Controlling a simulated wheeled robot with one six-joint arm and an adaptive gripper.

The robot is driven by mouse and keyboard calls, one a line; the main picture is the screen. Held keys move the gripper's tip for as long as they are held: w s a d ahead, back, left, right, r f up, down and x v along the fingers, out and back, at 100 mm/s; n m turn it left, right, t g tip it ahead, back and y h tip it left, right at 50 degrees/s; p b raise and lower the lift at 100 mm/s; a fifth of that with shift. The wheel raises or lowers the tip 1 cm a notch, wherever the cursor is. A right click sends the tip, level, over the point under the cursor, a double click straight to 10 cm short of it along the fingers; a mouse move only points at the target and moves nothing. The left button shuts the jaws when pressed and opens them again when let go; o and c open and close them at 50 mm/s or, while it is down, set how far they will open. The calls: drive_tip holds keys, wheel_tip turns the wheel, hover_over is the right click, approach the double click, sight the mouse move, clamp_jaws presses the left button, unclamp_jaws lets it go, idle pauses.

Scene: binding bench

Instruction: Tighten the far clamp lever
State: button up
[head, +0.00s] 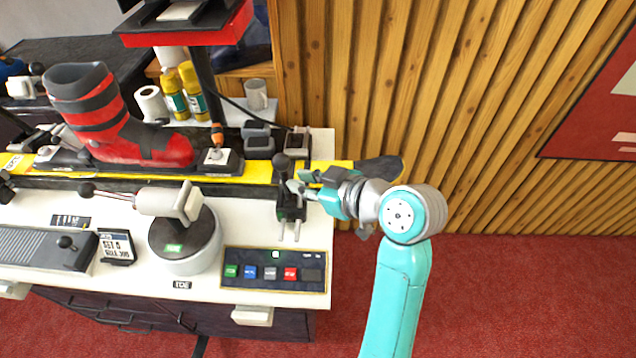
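A clamp (291,211) stands at the right end of the bench, with an upright lever topped by a round black knob (282,162). My gripper (299,182) reaches in from the right, its fingertips beside the lever, below the knob. Whether the fingers touch the lever, or how far apart they are, I cannot tell. I cannot tell for certain which lever is the far one.
A red and black ski boot (120,125) stands on a yellow ski (258,172) along the bench. A button panel (275,270) lies at the front right. Yellow spray cans (193,92) and a mug (256,94) stand behind. Red floor (520,290) is clear at right.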

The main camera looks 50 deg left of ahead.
drive_tip(key=o, duration=0.6)
drive_tip(key=shift+w, duration=0.1)
drive_tip(key=v, duration=1.2)
drive_tip(key=shift+r, duration=0.1)
